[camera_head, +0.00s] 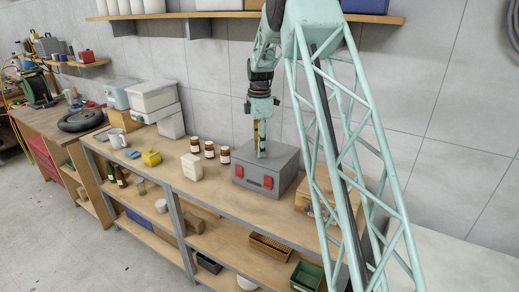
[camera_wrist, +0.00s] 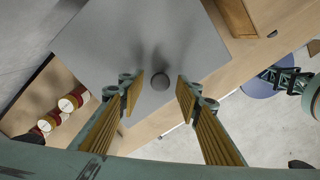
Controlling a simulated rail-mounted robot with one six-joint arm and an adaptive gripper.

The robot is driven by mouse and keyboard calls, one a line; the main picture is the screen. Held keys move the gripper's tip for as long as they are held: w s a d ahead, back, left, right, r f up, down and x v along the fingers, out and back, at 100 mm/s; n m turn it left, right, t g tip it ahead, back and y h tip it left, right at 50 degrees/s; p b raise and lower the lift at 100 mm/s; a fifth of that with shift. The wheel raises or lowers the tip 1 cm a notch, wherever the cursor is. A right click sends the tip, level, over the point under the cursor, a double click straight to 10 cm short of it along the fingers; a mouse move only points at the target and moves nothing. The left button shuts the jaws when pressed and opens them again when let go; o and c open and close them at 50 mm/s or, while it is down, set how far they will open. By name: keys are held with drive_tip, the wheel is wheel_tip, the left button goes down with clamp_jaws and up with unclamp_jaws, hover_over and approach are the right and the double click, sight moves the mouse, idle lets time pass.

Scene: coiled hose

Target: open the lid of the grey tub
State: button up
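The grey tub (camera_head: 251,174) stands closed on the workbench top, with red latches on its front. Its flat grey lid (camera_head: 284,156) fills the middle of the wrist view (camera_wrist: 110,45). A small dark round knob (camera_wrist: 157,77) stands on the lid. My gripper (camera_head: 261,154) points down over the lid. In the wrist view my gripper (camera_wrist: 159,86) is open, with one yellow-padded finger on each side of the knob and a gap on both sides. I cannot tell how high the fingertips are above the lid. The head view does not show the knob.
Several brown jars (camera_head: 209,149) with white labels and a cream box (camera_head: 191,167) stand left of the tub. A wooden box (camera_head: 306,200) is close on its right. The wall is behind, and a shelf (camera_head: 170,15) hangs above.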

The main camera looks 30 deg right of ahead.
idle(0.3)
clamp_jaws()
